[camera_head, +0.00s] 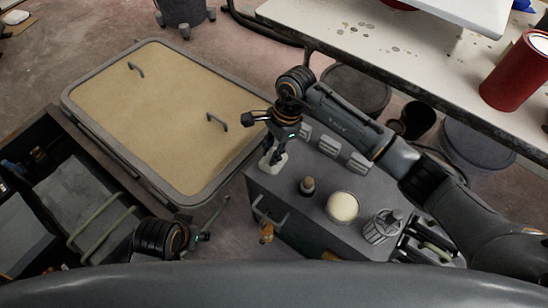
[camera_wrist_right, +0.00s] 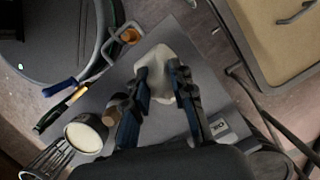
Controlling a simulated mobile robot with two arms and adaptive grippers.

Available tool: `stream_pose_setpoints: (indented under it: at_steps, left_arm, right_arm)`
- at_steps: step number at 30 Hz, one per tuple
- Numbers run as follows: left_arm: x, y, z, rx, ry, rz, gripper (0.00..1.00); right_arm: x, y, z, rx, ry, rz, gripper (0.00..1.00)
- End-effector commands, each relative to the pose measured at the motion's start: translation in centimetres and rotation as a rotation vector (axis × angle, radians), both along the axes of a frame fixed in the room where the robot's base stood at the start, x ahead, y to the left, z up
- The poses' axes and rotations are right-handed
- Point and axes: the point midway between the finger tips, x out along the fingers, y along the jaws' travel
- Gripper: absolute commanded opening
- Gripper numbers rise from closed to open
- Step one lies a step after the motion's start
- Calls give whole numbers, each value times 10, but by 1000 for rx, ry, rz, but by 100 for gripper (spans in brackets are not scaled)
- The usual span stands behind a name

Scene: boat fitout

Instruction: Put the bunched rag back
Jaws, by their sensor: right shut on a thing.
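The bunched rag is a whitish lump (camera_head: 273,164) at the left end of the grey cabinet top (camera_head: 290,190). In the right wrist view the pale rag (camera_wrist_right: 168,50) sits between the fingertips, over the corner of the grey top. My right gripper (camera_head: 273,152) points down and is shut on the rag; it also shows in the right wrist view (camera_wrist_right: 160,88). I cannot tell whether the rag touches the top. My left gripper (camera_head: 204,236) is low at the left, apart from the rag; its finger opening is unclear.
On the cabinet stand a small dark jar (camera_head: 307,186), a round cream-topped tin (camera_head: 342,207) and a wire basket (camera_head: 383,227). A sand-coloured panel with handles (camera_head: 165,110) lies at left. A workbench (camera_head: 370,40) with a red can (camera_head: 518,72) is at upper right.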

Motion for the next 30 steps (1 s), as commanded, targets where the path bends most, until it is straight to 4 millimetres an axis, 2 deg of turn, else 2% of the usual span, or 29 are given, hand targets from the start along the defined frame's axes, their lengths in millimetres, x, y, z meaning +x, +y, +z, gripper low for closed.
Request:
stream_pose_setpoints:
  at_steps: [2, 7, 23, 24, 26, 27, 30]
  left_arm:
    - [-1, 0, 3, 1, -2, 0, 40]
    - [-3, 1, 19, 0, -12, 1, 40]
    - [-5, 1, 28, -1, -18, 2, 40]
    - [-5, 1, 30, -1, -19, 2, 40]
    - [-4, 1, 30, -1, -19, 2, 40]
    - [-4, 1, 30, -1, -19, 2, 40]
    - [-5, 1, 29, -1, -17, 2, 40]
  right_arm:
    - [1, -8, -12, -2, 4, -4, 0]
    - [1, -6, -35, 0, 3, -2, 0]
    - [2, -6, -40, -1, 0, -1, 0]
    - [2, -6, -39, -1, 0, -1, 32]
    - [1, -6, -39, -1, 0, -1, 44]
    - [1, -6, -39, -1, 0, -1, 46]
    - [2, -6, -39, -1, 0, -1, 46]
